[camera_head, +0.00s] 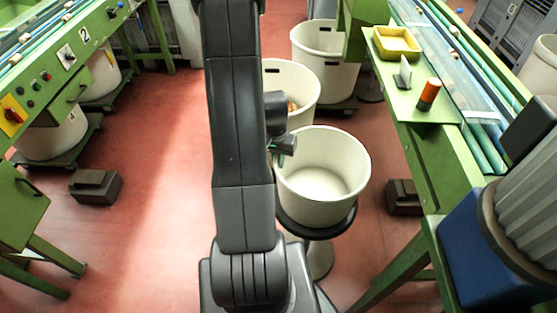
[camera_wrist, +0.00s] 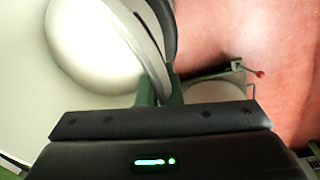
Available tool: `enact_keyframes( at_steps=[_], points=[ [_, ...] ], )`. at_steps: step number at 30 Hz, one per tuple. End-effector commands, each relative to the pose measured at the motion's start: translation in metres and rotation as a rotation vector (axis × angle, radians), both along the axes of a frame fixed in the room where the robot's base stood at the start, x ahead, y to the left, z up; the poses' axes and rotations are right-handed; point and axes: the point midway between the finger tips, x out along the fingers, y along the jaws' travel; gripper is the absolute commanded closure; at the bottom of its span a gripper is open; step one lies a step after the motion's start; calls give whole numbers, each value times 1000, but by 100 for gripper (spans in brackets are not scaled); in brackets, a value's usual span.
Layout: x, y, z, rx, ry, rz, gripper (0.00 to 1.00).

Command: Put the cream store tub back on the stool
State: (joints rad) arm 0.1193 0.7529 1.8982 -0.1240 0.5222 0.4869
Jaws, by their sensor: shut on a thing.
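The cream store tub (camera_head: 323,208) is upright and looks empty inside. It is at the dark round seat of the stool (camera_head: 347,224), whose pale pedestal (camera_head: 320,262) shows below. I cannot tell whether the tub's base rests on the seat or hangs just above it. My gripper (camera_head: 284,147) is at the tub's left rim, shut on its wall. In the wrist view, my gripper's green fingers (camera_wrist: 160,92) straddle the tub's wall, with the pale tub floor (camera_wrist: 95,42) to the left and the dark stool edge (camera_wrist: 165,20) just outside the wall.
Other cream tubs (camera_head: 325,72) stand behind, one holding brown corks (camera_head: 292,106). On the right, a green bench (camera_head: 405,105) carries a yellow tray (camera_head: 397,42) and an orange-and-black cylinder (camera_head: 429,95). Dark blocks (camera_head: 96,187) lie on the red floor. Open floor (camera_head: 150,220) lies left of my arm.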

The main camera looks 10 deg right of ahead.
Motion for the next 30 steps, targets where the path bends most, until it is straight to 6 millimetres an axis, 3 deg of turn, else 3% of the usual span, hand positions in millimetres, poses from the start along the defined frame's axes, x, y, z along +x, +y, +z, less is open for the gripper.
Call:
enact_keyframes(
  at_steps=[4, 8, 20, 30],
  points=[
    [0, 0, -4, 0, 0, 0, 100],
    [0, 0, -3, 0, 0, 0, 73],
    [0, 0, 3, 0, -1, 0, 73],
    [3, 4, 63, -1, -5, 0, 73]
  ],
)
